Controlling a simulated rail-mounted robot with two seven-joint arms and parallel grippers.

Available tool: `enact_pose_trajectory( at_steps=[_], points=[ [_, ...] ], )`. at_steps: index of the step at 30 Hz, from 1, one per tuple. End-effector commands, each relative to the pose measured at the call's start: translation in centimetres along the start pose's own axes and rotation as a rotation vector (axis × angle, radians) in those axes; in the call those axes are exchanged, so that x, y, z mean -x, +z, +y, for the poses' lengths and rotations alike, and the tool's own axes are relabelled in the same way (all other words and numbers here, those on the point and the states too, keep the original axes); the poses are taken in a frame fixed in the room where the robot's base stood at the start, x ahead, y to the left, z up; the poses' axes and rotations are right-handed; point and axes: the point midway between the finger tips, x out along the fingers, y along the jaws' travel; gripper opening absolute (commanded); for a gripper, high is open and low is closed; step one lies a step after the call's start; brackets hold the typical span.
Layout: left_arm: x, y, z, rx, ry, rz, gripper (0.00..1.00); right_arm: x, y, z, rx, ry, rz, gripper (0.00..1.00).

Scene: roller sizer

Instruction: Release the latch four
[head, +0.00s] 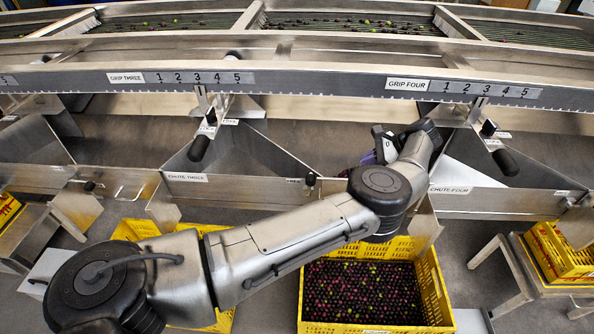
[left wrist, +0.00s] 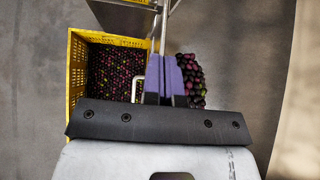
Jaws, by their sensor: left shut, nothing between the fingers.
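My left gripper (head: 384,146) is in front of the sizer, just left of the chute four plate (head: 470,200). In the left wrist view its purple fingers (left wrist: 172,75) are together with nothing between them. Below the grip four scale (head: 470,90) hang a metal bracket, a small black block (head: 488,128) and a black handle (head: 506,162). The gripper is left of these and apart from them. The small tags there are too small to read, so I cannot tell which part is latch four. My forearm hides part of the chute area.
A yellow crate of dark and green fruit (head: 437,300) stands below, also seen in the left wrist view (left wrist: 76,70). The grip three handle (head: 198,148) and chute three (head: 230,190) are at left. A metal stand (head: 500,262) and another yellow crate (head: 560,262) are at right.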

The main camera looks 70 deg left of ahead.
Motion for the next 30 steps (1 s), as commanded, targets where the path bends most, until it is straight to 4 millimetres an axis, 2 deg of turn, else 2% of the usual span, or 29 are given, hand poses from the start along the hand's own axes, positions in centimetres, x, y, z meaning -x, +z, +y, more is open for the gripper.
enact_pose_trajectory(
  at_steps=[5, 11, 14, 24, 30],
  points=[
    [0.2, 0.9, 1.2, -0.032, 0.071, -0.059, 0.0, 0.0, 0.1, 0.2, 0.006, 0.004, -0.003, 0.43],
    [-1.0, 1.0, 1.6, -0.047, 0.087, -0.064, 0.0, -0.2, 0.5, 0.1, 0.006, 0.003, -0.01, 0.43],
    [-2.3, 1.1, 1.7, -0.046, 0.088, -0.065, 0.0, -0.2, 0.5, 0.1, 0.005, 0.003, -0.011, 0.43],
    [-8.8, 1.5, 2.2, -0.045, 0.087, -0.064, 0.0, -1.4, 0.7, -0.1, 0.0, -0.001, -0.006, 0.43],
    [-11.3, 2.4, 2.3, -0.044, 0.085, -0.063, 0.0, -2.0, 0.9, -0.2, -0.002, -0.003, -0.006, 0.43]
  ],
)
